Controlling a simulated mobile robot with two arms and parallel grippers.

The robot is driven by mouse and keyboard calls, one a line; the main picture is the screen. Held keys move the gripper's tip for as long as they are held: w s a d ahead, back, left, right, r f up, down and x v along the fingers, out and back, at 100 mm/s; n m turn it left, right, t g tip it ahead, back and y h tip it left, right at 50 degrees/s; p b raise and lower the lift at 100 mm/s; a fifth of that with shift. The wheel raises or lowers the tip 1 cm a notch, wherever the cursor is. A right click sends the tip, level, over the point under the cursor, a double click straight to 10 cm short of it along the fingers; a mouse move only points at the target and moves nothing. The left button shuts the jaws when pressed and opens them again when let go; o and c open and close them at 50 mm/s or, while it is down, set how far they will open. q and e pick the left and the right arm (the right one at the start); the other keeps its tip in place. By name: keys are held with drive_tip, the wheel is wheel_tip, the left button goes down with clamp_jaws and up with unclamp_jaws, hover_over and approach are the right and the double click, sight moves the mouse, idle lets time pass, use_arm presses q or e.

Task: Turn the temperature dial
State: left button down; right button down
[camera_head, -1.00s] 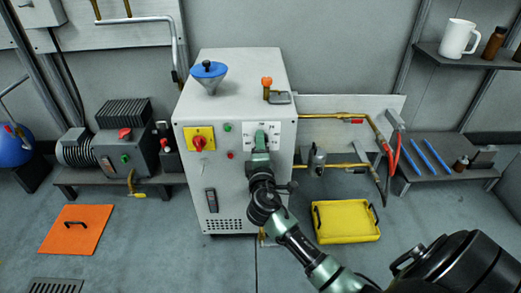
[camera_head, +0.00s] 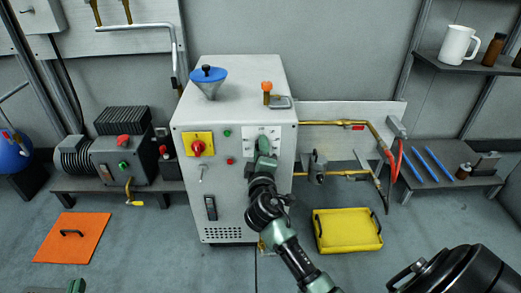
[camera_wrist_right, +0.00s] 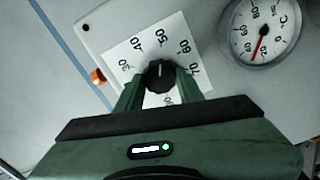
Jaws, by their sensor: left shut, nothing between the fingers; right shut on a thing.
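The temperature dial (camera_wrist_right: 160,74) is a dark knob on a white scale plate (camera_wrist_right: 118,53) marked with numbers from 30 up past 70. My right gripper (camera_wrist_right: 160,84) is shut on the knob, one green finger on each side. In the head view my right gripper (camera_head: 264,148) reaches the plate (camera_head: 276,134) on the grey cabinet (camera_head: 235,110) and hides most of the dial. A small part of my left gripper (camera_head: 76,287) shows at the bottom left edge, shut and empty, far from the dial.
A round °C gauge (camera_wrist_right: 262,30) with a red needle sits beside the dial plate in the wrist view. A red knob on a yellow plate (camera_head: 198,144) is left of the dial. A yellow tray (camera_head: 347,230) lies on the floor to the right.

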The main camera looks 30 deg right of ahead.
drive_tip(key=shift+f, duration=0.1)
drive_tip(key=c, duration=0.9)
unclamp_jaws()
drive_tip(key=shift+s, duration=0.15)
use_arm(q)
drive_tip(key=f, duration=0.1)
drive_tip(key=s+f+g, duration=0.1)
drive_tip(key=f+g, duration=0.1)
drive_tip(key=shift+s+a+f+y+p, duration=0.2)
drive_tip(key=shift+a+y+p, duration=0.1)
drive_tip(key=shift+a+p, duration=0.1)
use_arm(e)
drive_tip(key=v, duration=0.7)
drive_tip(key=shift+s+a, duration=0.2)
drive_tip(key=shift+s, duration=0.1)
